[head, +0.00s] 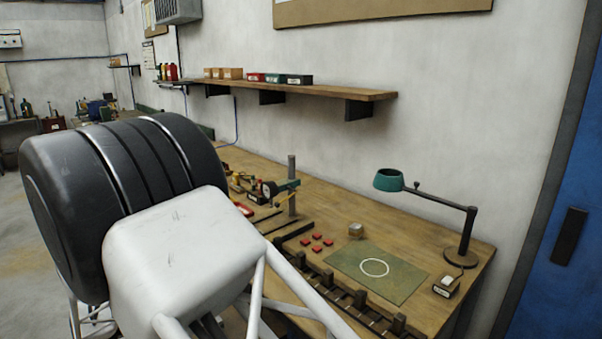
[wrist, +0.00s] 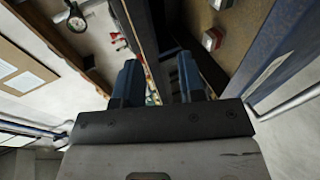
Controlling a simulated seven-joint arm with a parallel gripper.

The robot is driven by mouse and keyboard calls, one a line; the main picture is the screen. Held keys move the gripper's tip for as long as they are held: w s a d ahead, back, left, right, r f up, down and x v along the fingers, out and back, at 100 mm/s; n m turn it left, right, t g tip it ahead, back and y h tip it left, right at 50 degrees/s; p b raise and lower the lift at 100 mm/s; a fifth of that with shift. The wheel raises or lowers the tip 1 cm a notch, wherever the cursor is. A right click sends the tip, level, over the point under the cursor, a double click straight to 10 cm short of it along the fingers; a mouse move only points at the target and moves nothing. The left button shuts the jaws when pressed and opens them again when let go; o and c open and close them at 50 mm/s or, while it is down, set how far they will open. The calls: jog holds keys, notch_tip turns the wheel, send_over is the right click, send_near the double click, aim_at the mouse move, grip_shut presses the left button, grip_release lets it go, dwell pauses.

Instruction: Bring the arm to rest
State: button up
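My gripper (wrist: 160,76) shows in the wrist view as two blue fingers on a dark crossbar. The fingers stand apart with a clear gap, and nothing is held between them. Bench edges and small parts show beyond the fingers, with no contact visible. In the head view my arm's black and white links fill the lower left, and the gripper itself is hidden or out of that picture.
A shelf (head: 330,91) holds boxes above. A blue door (head: 560,270) stands at right.

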jog(key=w+d+r+m+g, duration=0.15)
jog(key=d+r, duration=0.35)
jog(key=d, duration=0.5)
jog(key=w+d+r+m+g, duration=0.1)
jog(key=d+r+g, duration=0.2)
jog(key=d+r, duration=0.45)
jog(key=s+d+r+m+g+y, duration=0.1)
jog(key=s+d+r+m+g, duration=0.15)
jog(key=d, duration=0.75)
jog(key=s+d+r+m+g, duration=0.1)
jog(key=s+d+r, duration=0.25)
jog(key=d, duration=0.75)
jog(key=s+d+r+m+g+y, duration=0.2)
jog(key=s+d+r+y, duration=0.3)
jog(key=s+d, duration=0.8)
jog(key=s+d+m+y, duration=0.1)
jog(key=s+d, duration=0.3)
jog(key=s, duration=0.2)
jog(key=s+d+r+m+t+y, duration=0.1)
jog(key=s+d, duration=0.2)
jog(key=s, duration=0.3)
jog(key=shift+s+d+r+m, duration=0.15)
jog(key=shift+s+d+m, duration=0.15)
jog(key=shift+d, duration=0.1)
